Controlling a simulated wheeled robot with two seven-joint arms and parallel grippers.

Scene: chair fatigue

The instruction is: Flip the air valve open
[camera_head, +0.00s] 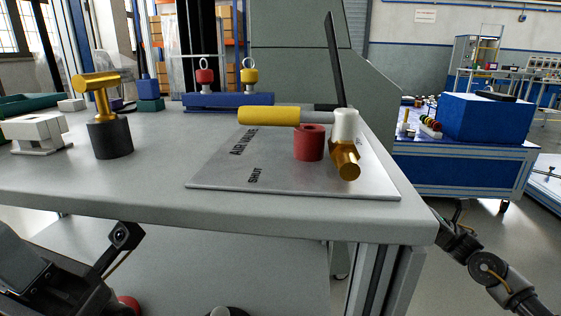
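The air valve is on a grey plate (225,172) near the right end of the table. It has a white cylindrical body (346,124) and a brass fitting (347,162) at its front. Its yellow handle (268,116) points left, on a grey lever that runs to the body. A red hollow cylinder (309,143) stands left of the brass fitting. The plate reads AIR VALVE and, nearer the front, SHUT; lettering right of the valve is mostly hidden. My arms show low at left and right, below the tabletop and away from the valve. Neither pair of fingertips is visible.
A brass hammer-shaped piece (97,88) stands in a black cylinder (110,138) at left, beside a white block (40,135). A blue base (228,101) with red and yellow ringed pieces is behind. A thin dark upright (335,60) rises behind the valve. The table's front is clear.

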